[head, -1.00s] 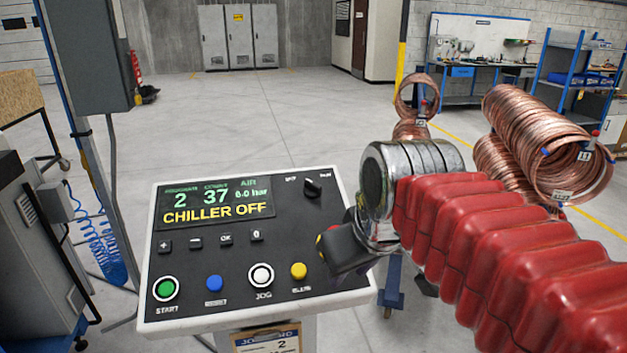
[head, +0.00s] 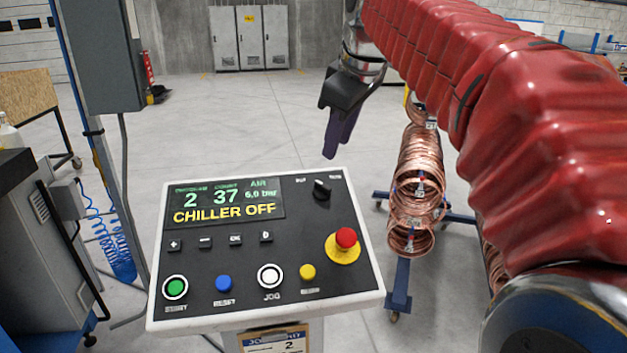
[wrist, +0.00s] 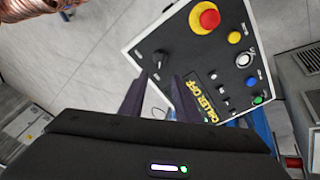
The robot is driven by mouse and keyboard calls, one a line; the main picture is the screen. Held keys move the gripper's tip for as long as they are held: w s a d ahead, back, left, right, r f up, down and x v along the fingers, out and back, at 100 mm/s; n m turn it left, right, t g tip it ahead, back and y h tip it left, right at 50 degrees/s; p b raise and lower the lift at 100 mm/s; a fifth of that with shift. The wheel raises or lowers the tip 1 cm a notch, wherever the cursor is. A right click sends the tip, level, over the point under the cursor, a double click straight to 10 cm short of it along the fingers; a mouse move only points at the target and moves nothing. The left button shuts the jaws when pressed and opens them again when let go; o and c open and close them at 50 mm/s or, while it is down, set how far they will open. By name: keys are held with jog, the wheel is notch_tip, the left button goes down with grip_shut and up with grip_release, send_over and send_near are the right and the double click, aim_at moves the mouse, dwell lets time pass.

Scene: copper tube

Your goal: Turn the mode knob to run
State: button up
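The black mode knob (head: 322,189) sits at the top right of the control panel (head: 270,262), with two small labels above it, too small to read surely. Its handle looks tilted toward the upper left. The panel display (head: 222,204) reads CHILLER OFF. My gripper (head: 332,152) hangs above and behind the knob, fingers pointing down, apart from the panel. In the wrist view the two purple fingers (wrist: 158,90) are spread with nothing between them. The knob also shows there (wrist: 160,58), just beyond the fingertips.
A red emergency stop button (head: 345,239) on a yellow base stands up at the panel's right. Green, blue, white and yellow buttons line its front. Copper coils (head: 418,180) on a blue stand are to the right. The floor behind the panel is clear.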

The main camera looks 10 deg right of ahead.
aim_at(324, 185)
jog(key=shift+f, duration=0.1)
jog(key=x, duration=1.3)
jog(key=shift+w+f, duration=0.15)
jog(key=shift+f, duration=0.2)
grip_shut()
